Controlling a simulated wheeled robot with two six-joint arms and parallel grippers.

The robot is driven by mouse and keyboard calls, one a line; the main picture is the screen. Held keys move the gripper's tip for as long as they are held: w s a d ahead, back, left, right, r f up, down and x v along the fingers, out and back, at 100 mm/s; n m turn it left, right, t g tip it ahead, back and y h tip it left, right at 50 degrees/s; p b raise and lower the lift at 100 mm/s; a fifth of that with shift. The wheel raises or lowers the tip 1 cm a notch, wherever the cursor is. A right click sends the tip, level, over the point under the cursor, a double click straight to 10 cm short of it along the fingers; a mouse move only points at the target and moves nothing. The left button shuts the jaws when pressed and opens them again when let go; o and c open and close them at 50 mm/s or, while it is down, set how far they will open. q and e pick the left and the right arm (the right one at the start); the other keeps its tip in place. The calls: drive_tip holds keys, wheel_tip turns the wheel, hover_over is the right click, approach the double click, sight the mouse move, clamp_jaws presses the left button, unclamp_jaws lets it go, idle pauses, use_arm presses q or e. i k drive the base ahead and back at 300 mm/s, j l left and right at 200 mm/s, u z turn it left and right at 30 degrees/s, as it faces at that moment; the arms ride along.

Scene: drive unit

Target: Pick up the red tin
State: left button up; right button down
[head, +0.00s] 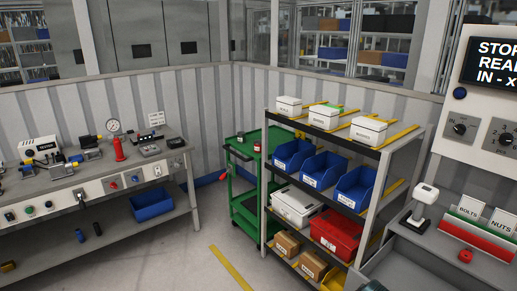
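No object is clearly readable as a red tin. A small red object (465,256) sits on the grey bench at the right, in front of the green and red holder. A small red and white item (257,148) stands on the green cart (245,160). Both are too small to identify for certain. A taller red upright object (119,149) stands on the left workbench near a round gauge. Neither of my grippers shows in the head view.
A shelf rack (337,140) holds white boxes, blue bins (324,169), a red case (336,232) and cartons. The left workbench (80,182) carries tools and a blue bin (152,203) below. Open floor (190,255) with a yellow line lies between.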

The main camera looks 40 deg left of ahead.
sight(257, 143)
drive_tip(key=i+j, duration=0.2)
drive_tip(key=j, duration=0.4)
drive_tip(key=i+j+z, duration=0.1)
drive_tip(key=i+j, duration=0.15)
drive_tip(key=j, duration=0.35)
drive_tip(key=i+j+z, duration=0.1)
drive_tip(key=j, duration=0.55)
drive_tip(key=i+j, duration=0.25)
drive_tip(key=j, duration=0.4)
drive_tip(key=i+j+z, duration=0.1)
drive_tip(key=j, duration=0.55)
drive_tip(key=i+j, duration=0.2)
drive_tip(key=j, duration=0.45)
drive_tip(key=i+j+z, duration=0.1)
drive_tip(key=j, duration=0.55)
drive_tip(key=i+j, duration=0.2)
drive_tip(key=j, duration=0.45)
drive_tip(key=z, duration=0.05)
